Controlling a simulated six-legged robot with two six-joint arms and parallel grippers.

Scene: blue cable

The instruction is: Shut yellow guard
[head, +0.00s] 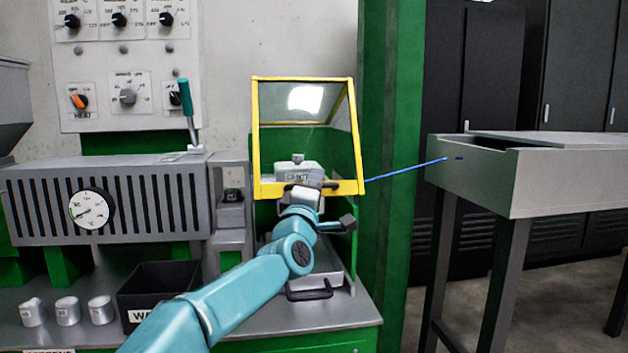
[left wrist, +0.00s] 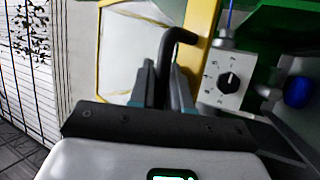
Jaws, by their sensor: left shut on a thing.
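The yellow guard (head: 256,135) is a yellow frame with a clear pane on the front of a green machine housing. Its lower bar is partway up the housing, with open space below it. My left gripper (head: 308,188) is at the middle of that bar. In the left wrist view the gripper's fingers (left wrist: 164,88) are shut on the black hooked handle (left wrist: 180,38), beside the yellow frame (left wrist: 204,28). The gripper and wrist hide part of the bar and handle in the head view. My right gripper is in neither view.
A blue cable (head: 405,170) runs from near the guard's lower right corner to a grey metal trough (head: 560,180). A grey vented unit with a gauge (head: 90,208) is left. A black bin (head: 155,280) and white cups (head: 67,310) stand on the bench.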

